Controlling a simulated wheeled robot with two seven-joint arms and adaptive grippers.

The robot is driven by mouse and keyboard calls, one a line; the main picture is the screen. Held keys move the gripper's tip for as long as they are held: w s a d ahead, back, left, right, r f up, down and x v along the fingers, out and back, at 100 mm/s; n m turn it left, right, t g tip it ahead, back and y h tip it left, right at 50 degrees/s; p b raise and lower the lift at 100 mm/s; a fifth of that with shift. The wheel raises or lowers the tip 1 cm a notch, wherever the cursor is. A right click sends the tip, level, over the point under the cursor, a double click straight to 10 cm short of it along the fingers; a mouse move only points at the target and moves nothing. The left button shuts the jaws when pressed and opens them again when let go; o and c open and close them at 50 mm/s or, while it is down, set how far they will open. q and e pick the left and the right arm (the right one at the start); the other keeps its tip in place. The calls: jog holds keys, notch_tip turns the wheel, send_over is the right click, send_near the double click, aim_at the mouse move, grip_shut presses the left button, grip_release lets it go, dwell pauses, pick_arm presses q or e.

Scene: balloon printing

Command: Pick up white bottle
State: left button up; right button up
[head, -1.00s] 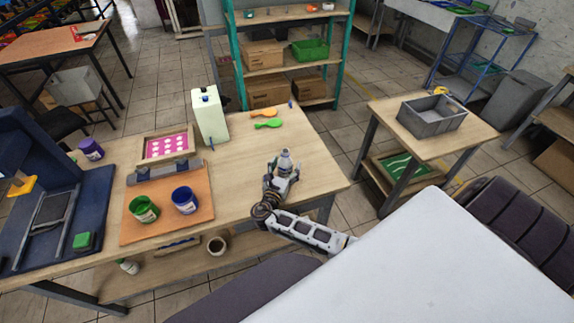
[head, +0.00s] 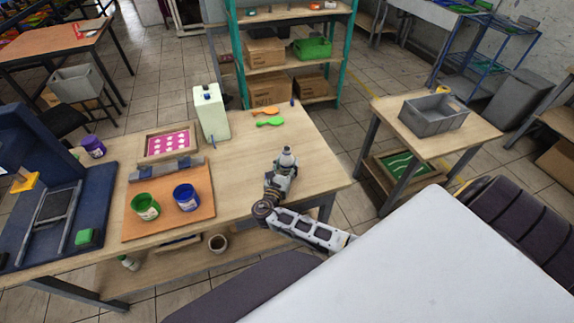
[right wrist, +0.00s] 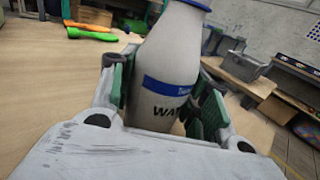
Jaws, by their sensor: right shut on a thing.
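The white bottle (right wrist: 168,75) has a blue band and dark lettering that begins "WA". It stands between the green-padded fingers of my right gripper (right wrist: 160,100), which is shut on it. It leans a little in the right wrist view. In the head view the bottle (head: 287,157) shows as a small pale top above my right gripper (head: 281,175), near the right end of the wooden table. The gripper hides its lower part, so I cannot tell whether it touches the table. My left gripper is not in view.
A white canister (head: 210,115) stands behind on the table (head: 245,165), near orange and green paddles (head: 268,122). Green (head: 145,207) and blue (head: 186,197) pots stand on an orange board at the left. A side table with a grey crate (head: 433,115) stands at the right.

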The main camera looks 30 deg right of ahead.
aim_at(287, 148)
jog(key=shift+r+p, duration=0.35)
jog(key=shift+r, duration=4.65)
